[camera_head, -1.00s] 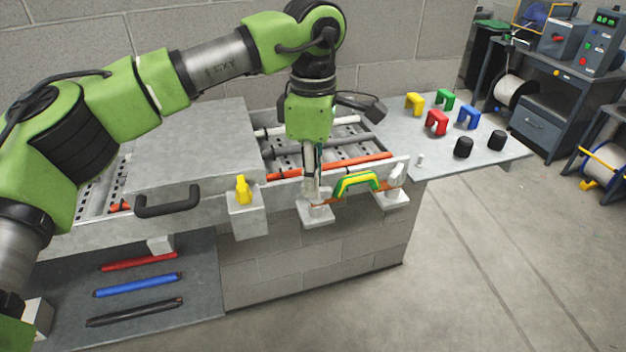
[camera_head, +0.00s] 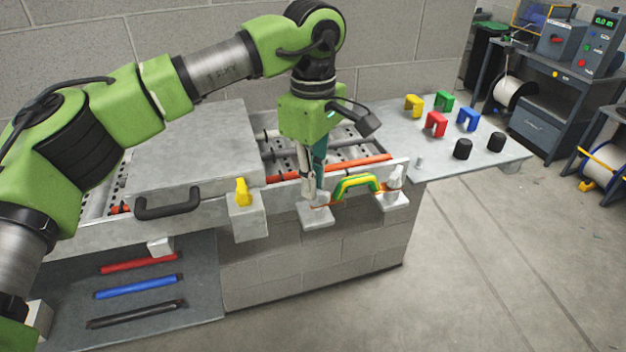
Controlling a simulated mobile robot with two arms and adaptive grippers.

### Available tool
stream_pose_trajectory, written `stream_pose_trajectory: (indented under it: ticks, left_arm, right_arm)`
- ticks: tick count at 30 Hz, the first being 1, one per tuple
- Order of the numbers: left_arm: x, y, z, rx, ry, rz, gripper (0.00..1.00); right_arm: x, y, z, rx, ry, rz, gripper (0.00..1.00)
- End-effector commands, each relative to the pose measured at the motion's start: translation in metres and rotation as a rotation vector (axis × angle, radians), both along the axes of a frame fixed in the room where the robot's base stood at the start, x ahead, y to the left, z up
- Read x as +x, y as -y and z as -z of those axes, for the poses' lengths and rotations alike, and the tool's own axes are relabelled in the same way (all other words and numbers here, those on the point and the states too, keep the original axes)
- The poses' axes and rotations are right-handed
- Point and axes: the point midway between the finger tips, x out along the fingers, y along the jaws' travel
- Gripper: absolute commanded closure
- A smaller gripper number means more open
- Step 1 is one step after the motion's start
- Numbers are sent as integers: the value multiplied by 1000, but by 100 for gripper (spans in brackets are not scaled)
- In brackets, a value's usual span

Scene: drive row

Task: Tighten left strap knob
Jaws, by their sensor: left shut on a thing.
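My left gripper (camera_head: 316,197) points down and is shut at the left strap knob, on the left pale bracket (camera_head: 316,215). The fingers hide most of that knob. A green and yellow arched strap (camera_head: 357,182) spans from this bracket to the right bracket (camera_head: 389,202). The pale right strap knob (camera_head: 395,178) stands on the right bracket, clear of the gripper. My right gripper is not in view.
A yellow knob (camera_head: 242,192) sits on a block to the left. A grey lid (camera_head: 190,145) with a black handle (camera_head: 168,204) covers part of the tray. Colored clips and black caps (camera_head: 463,149) stand on the right table (camera_head: 400,125). Rods lie on the lower shelf (camera_head: 205,290).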

Motion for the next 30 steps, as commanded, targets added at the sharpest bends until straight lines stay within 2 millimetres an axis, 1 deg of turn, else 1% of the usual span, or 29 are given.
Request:
stream_pose_trajectory:
  ticks: [5,6,7,8,17,20,23,26,30]
  left_arm:
    - [1,0,-2,-3,4,2,100]
    - [1,0,-2,-2,5,2,86]
    - [1,0,-2,-1,4,2,78]
    - [1,0,-2,-1,4,2,74]
    - [0,0,-1,0,2,0,74]
    - [0,0,-5,0,2,0,74]
    - [0,1,-17,0,4,0,74]
    - [1,0,-37,-1,5,-2,74]
    - [1,1,-68,-2,6,0,74]
  right_arm:
    - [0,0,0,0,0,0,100]
    - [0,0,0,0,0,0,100]
    - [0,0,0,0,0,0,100]
    - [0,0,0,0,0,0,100]
    - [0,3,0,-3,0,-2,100]
    - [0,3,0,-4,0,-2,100]
    - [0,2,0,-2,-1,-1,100]
    - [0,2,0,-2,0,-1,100]
    - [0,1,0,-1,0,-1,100]
